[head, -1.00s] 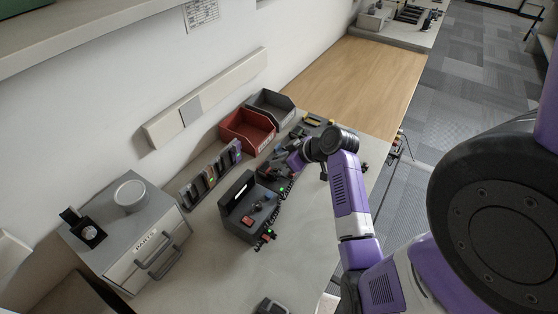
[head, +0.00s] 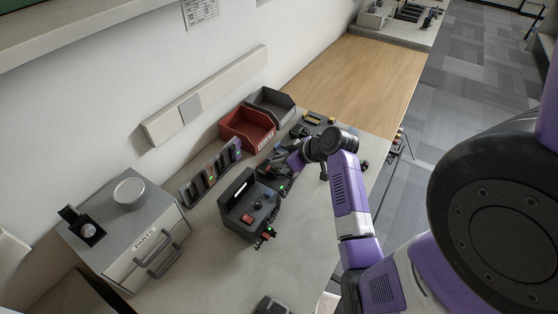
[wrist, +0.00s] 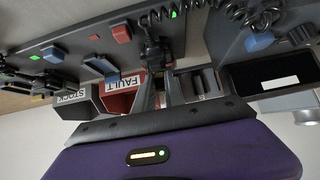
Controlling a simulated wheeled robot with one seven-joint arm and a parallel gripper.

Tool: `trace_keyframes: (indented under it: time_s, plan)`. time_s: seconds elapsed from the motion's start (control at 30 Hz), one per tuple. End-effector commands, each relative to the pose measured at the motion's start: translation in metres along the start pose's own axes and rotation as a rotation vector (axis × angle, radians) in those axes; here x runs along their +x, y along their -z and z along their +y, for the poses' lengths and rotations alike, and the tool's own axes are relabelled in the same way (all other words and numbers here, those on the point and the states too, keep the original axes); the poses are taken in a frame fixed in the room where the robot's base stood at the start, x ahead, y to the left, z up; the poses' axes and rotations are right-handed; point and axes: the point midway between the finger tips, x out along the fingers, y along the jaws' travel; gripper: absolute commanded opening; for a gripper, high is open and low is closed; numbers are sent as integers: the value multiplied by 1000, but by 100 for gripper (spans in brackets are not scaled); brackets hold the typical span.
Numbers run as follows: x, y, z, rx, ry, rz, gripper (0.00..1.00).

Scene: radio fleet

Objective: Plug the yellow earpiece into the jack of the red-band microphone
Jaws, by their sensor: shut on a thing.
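My gripper (wrist: 158,88) reaches up from the purple wrist in the wrist view, its fingers close together around a small dark piece (wrist: 153,50). I cannot tell whether this piece is the earpiece's plug; no yellow shows on it. In the head view my gripper (head: 277,171) is over the bench beyond the dark console, partly hidden by my arm. Small yellow pieces (head: 312,119) lie at the far end of the bench. I cannot tell whether one is the yellow earpiece. I cannot make out the red-band microphone or its jack.
A dark console (head: 236,218) with coiled cords stands near my gripper. A red bin (head: 235,139) labelled FAULT and a grey bin (head: 258,104) stand by the wall. A slotted rack (head: 203,184) and a drawer unit (head: 112,258) stand left. The wooden surface (head: 365,75) behind is clear.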

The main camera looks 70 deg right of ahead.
Motion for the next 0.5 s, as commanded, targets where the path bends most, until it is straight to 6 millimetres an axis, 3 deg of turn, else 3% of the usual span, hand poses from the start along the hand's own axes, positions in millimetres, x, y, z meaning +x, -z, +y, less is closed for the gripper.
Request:
trace_keyframes:
  time_s: [0.43, 0.47, 0.5]
  plan:
    - [2, -2, 0, 0, 0, 0, 0]
    - [2, -2, 0, 0, 0, 0, 18]
    - [2, -2, 0, 0, 0, -1, 26]
